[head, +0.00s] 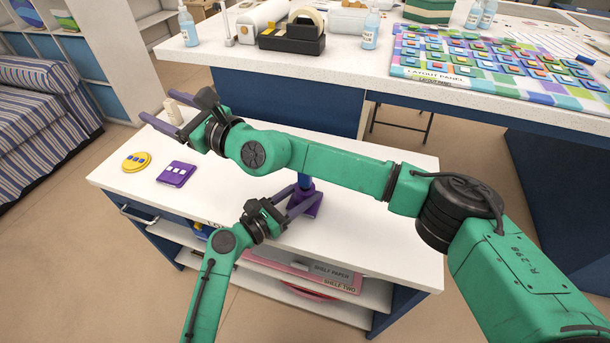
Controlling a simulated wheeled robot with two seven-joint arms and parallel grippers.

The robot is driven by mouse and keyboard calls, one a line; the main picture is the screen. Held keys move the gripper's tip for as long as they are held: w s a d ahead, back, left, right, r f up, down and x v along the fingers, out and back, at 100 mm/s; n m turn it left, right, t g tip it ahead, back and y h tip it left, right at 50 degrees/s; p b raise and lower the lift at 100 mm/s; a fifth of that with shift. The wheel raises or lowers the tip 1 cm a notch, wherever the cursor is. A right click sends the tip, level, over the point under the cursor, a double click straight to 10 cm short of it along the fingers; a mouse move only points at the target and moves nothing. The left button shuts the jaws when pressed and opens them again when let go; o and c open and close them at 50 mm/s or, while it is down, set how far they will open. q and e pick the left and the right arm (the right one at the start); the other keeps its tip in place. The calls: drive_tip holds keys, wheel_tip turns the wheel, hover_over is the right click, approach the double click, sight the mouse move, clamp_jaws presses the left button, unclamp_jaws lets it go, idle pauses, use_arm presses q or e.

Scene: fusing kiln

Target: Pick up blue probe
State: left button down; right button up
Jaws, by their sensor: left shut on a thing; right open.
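The blue probe (305,181) stands upright near the middle of the white worktop, its upper part partly behind my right arm. My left gripper (299,197), reaching in low from the front left, is shut on the probe. A purple piece (313,209) shows at the probe's foot, partly hidden by the fingers; I cannot tell whether the probe touches it. My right gripper (163,118) is open over the worktop's far left edge, its arm crossing the view from the right. A small cream object (172,112) shows by its fingers; contact is unclear.
A yellow disc (136,162) and a purple square plate (177,174) lie on the worktop (120,187) at left. Shelves below hold a shelf paper box (330,272). Behind stands a bench with a layout panel (500,65), a tape dispenser (292,38) and bottles. My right arm spans above the worktop.

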drive_tip(key=d+r+m+t+h, duration=0.1)
drive_tip(key=d+r+m+t, duration=0.1)
drive_tip(key=d+r+t, duration=0.35)
drive_tip(key=m+t+h, duration=0.3)
drive_tip(key=m+h, duration=1.3)
drive_tip(key=h, duration=0.5)
hover_over(305, 182)
drive_tip(key=a+v, duration=0.1)
drive_tip(key=v, duration=1)
wheel_tip(305, 182, down, 17)
drive_tip(key=x, duration=1.2)
drive_tip(key=shift+w+d+f, duration=0.2)
drive_tip(key=shift+d+f, duration=0.15)
drive_tip(key=shift+d, duration=0.05)
drive_tip(key=shift+s, duration=0.1)
clamp_jaws()
